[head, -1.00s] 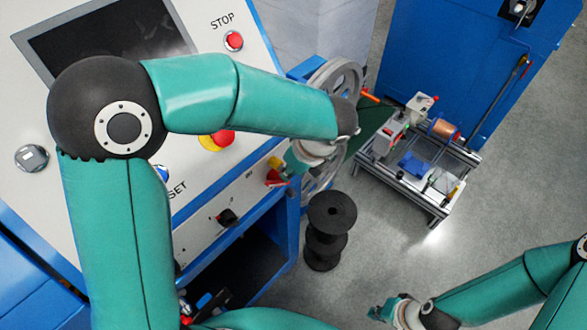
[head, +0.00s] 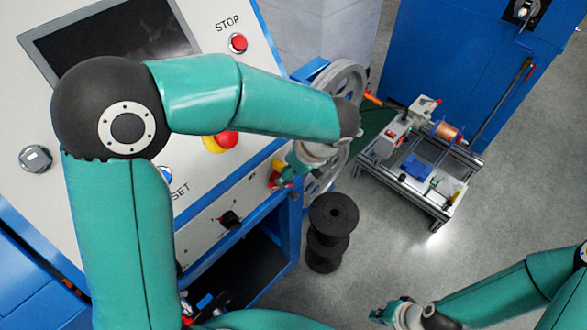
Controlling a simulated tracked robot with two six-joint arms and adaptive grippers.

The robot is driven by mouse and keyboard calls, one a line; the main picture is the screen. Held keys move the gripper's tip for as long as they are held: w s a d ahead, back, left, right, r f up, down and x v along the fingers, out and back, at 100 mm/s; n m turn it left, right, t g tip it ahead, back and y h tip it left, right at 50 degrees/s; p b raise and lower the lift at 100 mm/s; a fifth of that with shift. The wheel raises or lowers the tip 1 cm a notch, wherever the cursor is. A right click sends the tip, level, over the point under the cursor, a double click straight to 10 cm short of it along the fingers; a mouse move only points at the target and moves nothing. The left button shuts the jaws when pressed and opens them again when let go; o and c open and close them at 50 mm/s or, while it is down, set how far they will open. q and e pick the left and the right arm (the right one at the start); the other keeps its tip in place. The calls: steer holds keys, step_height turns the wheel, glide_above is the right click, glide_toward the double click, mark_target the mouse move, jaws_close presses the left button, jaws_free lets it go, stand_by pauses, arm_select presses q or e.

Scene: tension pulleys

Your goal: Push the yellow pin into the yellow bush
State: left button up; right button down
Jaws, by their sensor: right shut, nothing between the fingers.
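A small yellow piece (head: 278,164) sits at the right end of the console's front strip, with a red part (head: 274,183) just below it. It may be the yellow pin or bush, but it is too small to tell which. My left gripper (head: 284,178) is at this piece, overlapping it and partly hiding it. I cannot tell whether it touches the piece or how its fingers stand. My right gripper (head: 378,314) is shut and empty at the bottom, well apart from the console.
Grey wheels (head: 345,82) stand beside the console (head: 222,190), close to my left forearm. A stack of black spools (head: 330,232) is on the floor below. A metal-framed stand (head: 405,190) with a copper spool (head: 446,132) is at the right. Floor between is clear.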

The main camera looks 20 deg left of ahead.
arm_select(q)
steer(key=shift+r+p, duration=1.2)
steer(key=shift+r, duration=0.4)
steer(key=shift+r+p, duration=0.5)
steer(key=shift+r, duration=1)
step_height(320, 180, up, 3)
steer(key=shift+f, duration=0.15)
